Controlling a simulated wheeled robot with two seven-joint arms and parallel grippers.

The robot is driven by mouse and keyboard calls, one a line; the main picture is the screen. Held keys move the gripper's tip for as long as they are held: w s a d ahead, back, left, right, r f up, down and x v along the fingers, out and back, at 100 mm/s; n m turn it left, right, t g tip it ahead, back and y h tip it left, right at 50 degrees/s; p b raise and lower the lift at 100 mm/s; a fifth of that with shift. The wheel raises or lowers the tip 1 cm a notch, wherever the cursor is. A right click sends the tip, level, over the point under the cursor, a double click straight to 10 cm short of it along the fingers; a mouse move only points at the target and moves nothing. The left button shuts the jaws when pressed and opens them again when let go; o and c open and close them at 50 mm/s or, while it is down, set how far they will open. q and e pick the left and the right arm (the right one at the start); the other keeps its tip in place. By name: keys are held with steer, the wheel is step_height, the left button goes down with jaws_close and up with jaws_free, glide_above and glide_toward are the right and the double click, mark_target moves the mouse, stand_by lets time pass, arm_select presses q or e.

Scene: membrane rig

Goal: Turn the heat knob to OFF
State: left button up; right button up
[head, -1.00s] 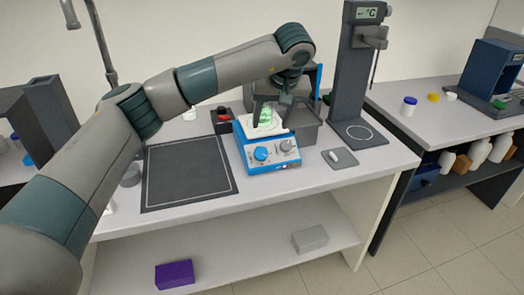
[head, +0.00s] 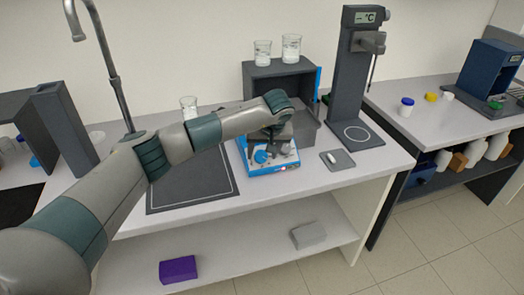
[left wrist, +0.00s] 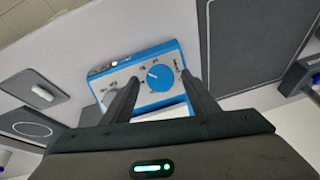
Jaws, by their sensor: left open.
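The blue and white hotplate unit (head: 272,169) stands on the bench, its front panel partly hidden by my gripper in the head view. In the left wrist view, its panel carries a round blue knob (left wrist: 160,77) and a grey-white knob (left wrist: 129,93) to the left; the labels are too small to read. My left gripper (head: 269,152) is at the front panel. In the left wrist view, its open fingers (left wrist: 160,79) lie on either side of the blue knob; I cannot tell whether they touch it. My right gripper is not in view.
A dark square mat (head: 190,186) lies left of the unit. A grey pad (head: 337,159) and a tall stand with a thermometer display (head: 357,80) are to the right. A dark box (head: 262,69) with two beakers on top stands behind.

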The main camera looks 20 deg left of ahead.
arm_select(q)
steer(key=shift+w+a+f, duration=0.2)
steer(key=shift+f, duration=0.45)
